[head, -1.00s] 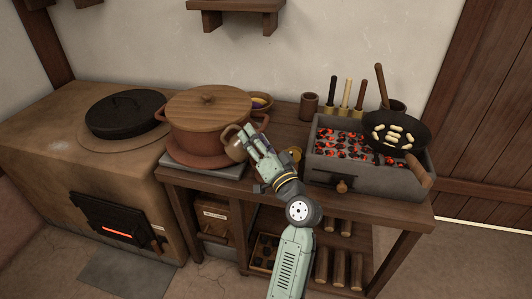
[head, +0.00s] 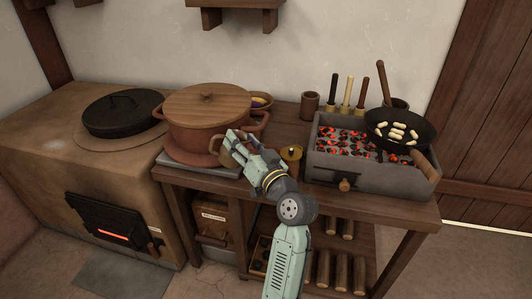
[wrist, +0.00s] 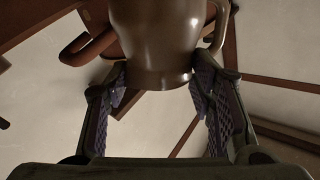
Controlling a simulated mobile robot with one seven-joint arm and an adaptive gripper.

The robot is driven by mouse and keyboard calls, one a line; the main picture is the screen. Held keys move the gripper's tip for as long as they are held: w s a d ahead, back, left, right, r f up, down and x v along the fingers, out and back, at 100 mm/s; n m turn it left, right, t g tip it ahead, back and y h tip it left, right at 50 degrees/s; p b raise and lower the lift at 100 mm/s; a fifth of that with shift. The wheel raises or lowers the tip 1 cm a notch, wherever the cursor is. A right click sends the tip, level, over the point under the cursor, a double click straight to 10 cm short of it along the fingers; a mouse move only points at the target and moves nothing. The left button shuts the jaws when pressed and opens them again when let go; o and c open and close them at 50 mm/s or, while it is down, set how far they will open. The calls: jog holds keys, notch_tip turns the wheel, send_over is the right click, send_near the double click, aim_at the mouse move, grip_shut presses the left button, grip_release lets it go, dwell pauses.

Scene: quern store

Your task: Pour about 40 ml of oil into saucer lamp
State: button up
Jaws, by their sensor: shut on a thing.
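My gripper (head: 238,148) is shut on a small brown jug (head: 222,149), just in front of the large clay pot. In the wrist view the glossy jug (wrist: 155,40) sits between the two fingers, which press on its lower sides. Its mouth is out of that view, and I cannot tell how much oil it holds. A small round brown and brass thing (head: 291,155) stands on the table right of my gripper, partly hidden by my arm. I cannot tell whether it is the saucer lamp.
The lidded clay pot (head: 204,122) stands close behind the jug, with a small bowl (head: 261,101) behind it. A charcoal brazier (head: 330,160) with glowing coals and a pan (head: 385,138) is at the right. A stove (head: 60,150) is at the left.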

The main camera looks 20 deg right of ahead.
jog(key=a+n, duration=0.1)
jog(key=a+n+g, duration=0.1)
jog(key=n, duration=0.1)
jog(key=shift+a+r, duration=0.3)
jog(key=shift+a, duration=0.05)
jog(key=shift+w+a+f+n, duration=0.15)
jog(key=shift+a+n, duration=0.3)
jog(key=shift+n, duration=0.15)
jog(key=shift+a+g, duration=0.15)
jog(key=shift+g, duration=0.15)
